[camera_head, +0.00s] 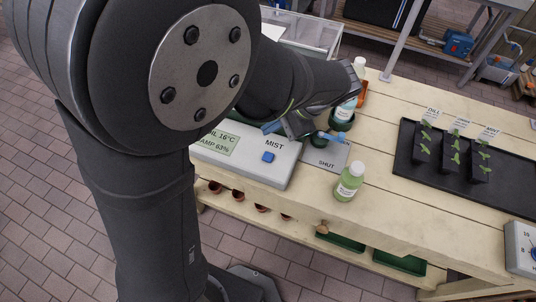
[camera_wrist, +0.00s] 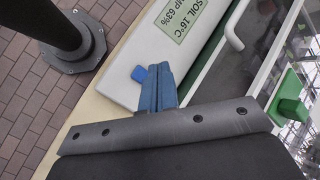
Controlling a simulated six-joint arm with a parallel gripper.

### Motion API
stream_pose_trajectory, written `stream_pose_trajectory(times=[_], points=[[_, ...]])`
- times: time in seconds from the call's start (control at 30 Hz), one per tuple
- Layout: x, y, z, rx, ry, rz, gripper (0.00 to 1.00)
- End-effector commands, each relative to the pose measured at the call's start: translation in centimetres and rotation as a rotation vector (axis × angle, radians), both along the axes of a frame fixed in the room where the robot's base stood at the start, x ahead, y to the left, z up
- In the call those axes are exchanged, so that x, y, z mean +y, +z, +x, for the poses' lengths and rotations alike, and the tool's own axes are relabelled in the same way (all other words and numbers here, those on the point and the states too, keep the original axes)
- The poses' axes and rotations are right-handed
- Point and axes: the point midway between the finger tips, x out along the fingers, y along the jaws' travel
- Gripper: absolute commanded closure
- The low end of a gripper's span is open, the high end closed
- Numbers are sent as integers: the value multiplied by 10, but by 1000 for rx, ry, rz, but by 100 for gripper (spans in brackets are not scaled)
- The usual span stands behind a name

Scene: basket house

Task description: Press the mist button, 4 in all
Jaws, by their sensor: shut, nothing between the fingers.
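In the wrist view the blue button (camera_wrist: 139,74) shows just left of my fingertips. My gripper (camera_head: 272,127) has blue fingers and hangs over the back part of the box, behind the button in the head view. In the wrist view its fingers (camera_wrist: 158,72) are shut together and empty. They look apart from the button. I cannot tell their height above the box. The button's face is in plain view.
A black seedling tray (camera_head: 404,165) is farther right. Another bottle (camera_head: 345,110) stands behind the plate.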

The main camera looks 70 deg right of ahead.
Motion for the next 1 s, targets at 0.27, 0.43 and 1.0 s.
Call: stream_pose_trajectory(times=[0.27,0.43,1.0], points=[[0,-3,0,0,0,1,100],[0,-16,0,-1,0,4,100],[0,-84,0,0,0,3,100]])
